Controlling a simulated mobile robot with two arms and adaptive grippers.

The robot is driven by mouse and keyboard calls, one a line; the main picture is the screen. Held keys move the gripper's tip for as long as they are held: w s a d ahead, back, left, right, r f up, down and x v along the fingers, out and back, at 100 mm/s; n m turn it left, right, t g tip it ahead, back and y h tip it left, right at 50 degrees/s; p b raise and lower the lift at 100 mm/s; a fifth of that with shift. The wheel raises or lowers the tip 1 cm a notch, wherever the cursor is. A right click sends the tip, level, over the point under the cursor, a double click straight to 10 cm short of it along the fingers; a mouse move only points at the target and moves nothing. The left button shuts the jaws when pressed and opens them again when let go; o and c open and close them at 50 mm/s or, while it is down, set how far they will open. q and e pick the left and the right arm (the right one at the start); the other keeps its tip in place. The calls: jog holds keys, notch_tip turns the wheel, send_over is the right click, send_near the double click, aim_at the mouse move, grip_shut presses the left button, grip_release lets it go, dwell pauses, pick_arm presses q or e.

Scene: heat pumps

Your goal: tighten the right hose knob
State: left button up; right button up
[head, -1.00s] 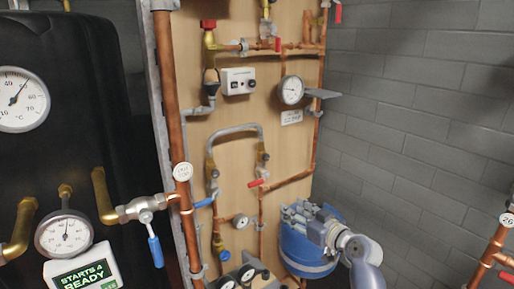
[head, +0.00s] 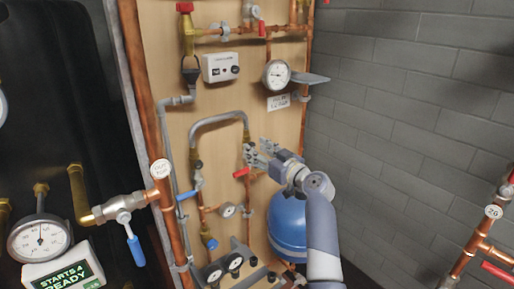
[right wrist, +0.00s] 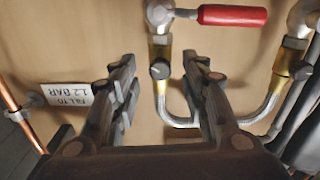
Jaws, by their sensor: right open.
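The grey hose (head: 222,118) arches between two brass fittings on the wooden panel. My right gripper (head: 257,152) is at its right end, in front of the right fitting, and hides the right hose knob in the head view. In the right wrist view, which looks upside down, this dark round knob (right wrist: 160,70) on its brass fitting lies between the open fingers (right wrist: 160,88), with space on both sides. I cannot tell the remaining depth. The other hose knob (right wrist: 303,72) is outside the fingers. My left gripper is not in view.
A red lever (right wrist: 232,15) sits beside the right fitting. The blue tank (head: 287,225) is below my right arm. Copper pipes (head: 473,250) stand at the far right.

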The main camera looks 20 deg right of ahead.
jog(key=shift+w+a, duration=0.1)
jog(key=shift+w, duration=0.3)
grip_shut()
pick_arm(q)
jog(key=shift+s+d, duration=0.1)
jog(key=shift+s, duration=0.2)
